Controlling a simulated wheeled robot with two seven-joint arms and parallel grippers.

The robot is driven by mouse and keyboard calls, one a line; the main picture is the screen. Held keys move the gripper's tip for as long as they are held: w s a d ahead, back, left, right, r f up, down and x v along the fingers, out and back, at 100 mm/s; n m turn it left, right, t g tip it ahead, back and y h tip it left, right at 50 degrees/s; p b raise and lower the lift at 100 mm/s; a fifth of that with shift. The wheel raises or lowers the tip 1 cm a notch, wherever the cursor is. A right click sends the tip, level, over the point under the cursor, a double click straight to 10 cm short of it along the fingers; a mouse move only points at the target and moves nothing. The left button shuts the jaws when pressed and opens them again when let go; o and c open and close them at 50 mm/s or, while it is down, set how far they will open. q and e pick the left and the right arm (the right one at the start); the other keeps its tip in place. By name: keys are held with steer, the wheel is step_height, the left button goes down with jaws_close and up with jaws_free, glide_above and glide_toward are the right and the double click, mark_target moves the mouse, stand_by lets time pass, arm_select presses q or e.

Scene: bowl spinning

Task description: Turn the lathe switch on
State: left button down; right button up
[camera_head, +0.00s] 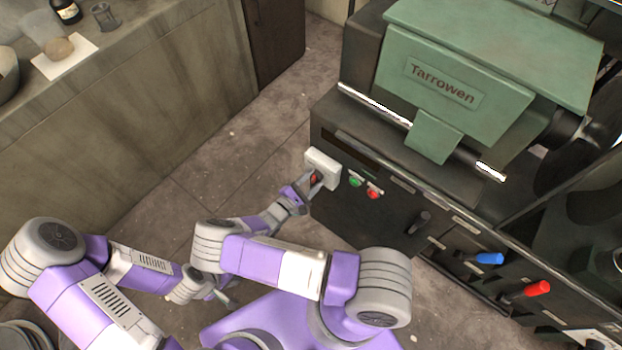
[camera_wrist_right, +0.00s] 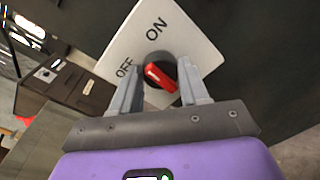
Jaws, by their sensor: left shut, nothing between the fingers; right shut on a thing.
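The lathe switch is a white plate (camera_head: 323,167) on the front left corner of the lathe (camera_head: 365,205). The right wrist view shows the plate (camera_wrist_right: 182,32) with ON at its top, OFF at its left and a red knob (camera_wrist_right: 160,76) on a dark round base. The knob's red bar slants from upper left to lower right, its upper-left end on the OFF side. My right gripper (camera_head: 315,181) is at the switch, its fingers (camera_wrist_right: 163,80) either side of the knob and shut on it. My left gripper (camera_head: 226,298) is low, away from the lathe, shut and empty.
A green button (camera_head: 355,181) and a red button (camera_head: 373,193) sit right of the switch. Blue (camera_head: 489,258) and red (camera_head: 538,288) handles stick out further right. A counter (camera_head: 130,115) stands at left, with open floor between it and the lathe.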

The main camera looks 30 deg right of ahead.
steer(key=m+p, duration=0.1)
steer(key=m, duration=0.3)
steer(key=shift+s, duration=0.1)
arm_select(q)
steer(key=shift+r+p, duration=0.8)
steer(key=shift+r, duration=0.6)
arm_select(e)
steer(key=shift+f+m+t+y, duration=0.15)
steer(key=shift+m+t+y, duration=0.2)
steer(key=shift+m, duration=1.45)
steer(key=o, duration=1.1)
steer(key=shift+c, duration=0.2)
arm_select(q)
steer(key=shift+s+a+f+b, duration=0.15)
steer(key=shift+s+a, duration=0.1)
steer(key=shift+s, duration=0.3)
steer(key=shift+s+a+f+b, duration=0.1)
steer(key=shift+s+a+b, duration=0.1)
steer(key=shift+s, duration=0.3)
arm_select(e)
steer(key=v, duration=0.7)
steer(key=shift+a, duration=0.3)
steer(key=shift+s, duration=0.1)
